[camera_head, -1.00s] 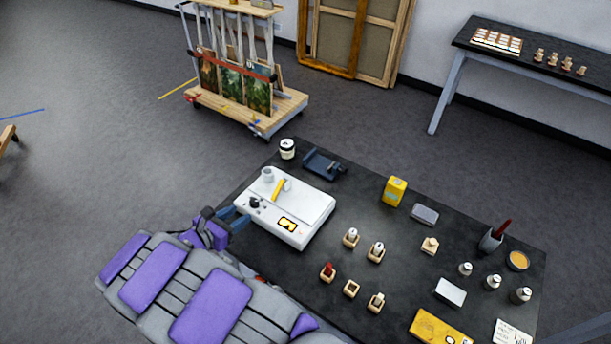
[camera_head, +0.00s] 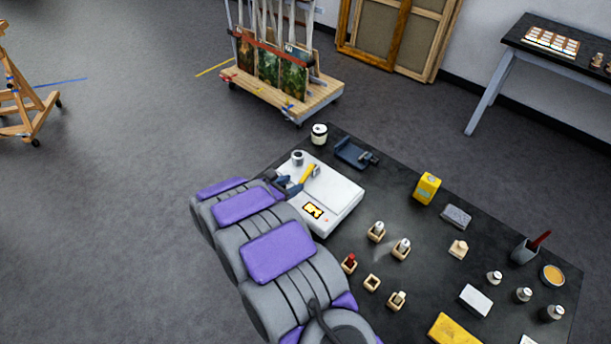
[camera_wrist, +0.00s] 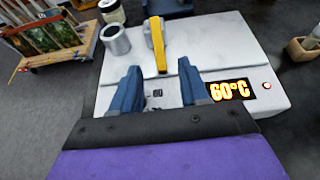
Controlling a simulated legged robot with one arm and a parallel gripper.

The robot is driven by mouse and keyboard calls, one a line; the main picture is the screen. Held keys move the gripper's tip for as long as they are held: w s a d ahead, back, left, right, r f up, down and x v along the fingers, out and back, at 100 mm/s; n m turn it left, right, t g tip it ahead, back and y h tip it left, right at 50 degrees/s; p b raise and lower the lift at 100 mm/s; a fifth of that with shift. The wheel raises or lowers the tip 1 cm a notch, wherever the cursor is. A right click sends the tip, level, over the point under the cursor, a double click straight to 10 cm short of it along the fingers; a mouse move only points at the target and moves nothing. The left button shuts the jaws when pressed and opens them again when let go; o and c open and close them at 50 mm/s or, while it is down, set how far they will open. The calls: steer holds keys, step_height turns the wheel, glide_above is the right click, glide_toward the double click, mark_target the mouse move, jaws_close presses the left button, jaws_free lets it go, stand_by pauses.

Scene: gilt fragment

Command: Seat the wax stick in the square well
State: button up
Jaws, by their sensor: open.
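A yellow stick (camera_head: 307,174), which looks like the wax stick, is on the white hot plate (camera_head: 345,205). In the wrist view the yellow stick (camera_wrist: 158,45) appears just beyond my gripper (camera_wrist: 158,88), in line with the gap between its two blue fingers. My gripper is open and empty over the plate; in the head view my gripper (camera_head: 288,186) is left of the stick, partly hidden by my arm. A small wooden block with an empty square well (camera_head: 372,283) stands on the dark table. A similar block beside it holds a red piece (camera_head: 349,262).
A metal cup (camera_head: 297,157) stands on the plate close to the stick. A jar (camera_head: 319,134) and a dark blue device (camera_head: 356,153) are behind. More small wooden blocks (camera_head: 401,249) and a yellow box (camera_head: 426,188) stand to the right. The plate display (camera_wrist: 229,90) reads 60°C.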

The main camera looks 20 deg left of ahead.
mark_target(302, 178)
steer(key=shift+b+x, duration=0.7)
steer(key=shift+x, duration=1.95)
steer(key=shift+a, duration=0.1)
steer(key=shift+c, duration=0.3)
jaws_close()
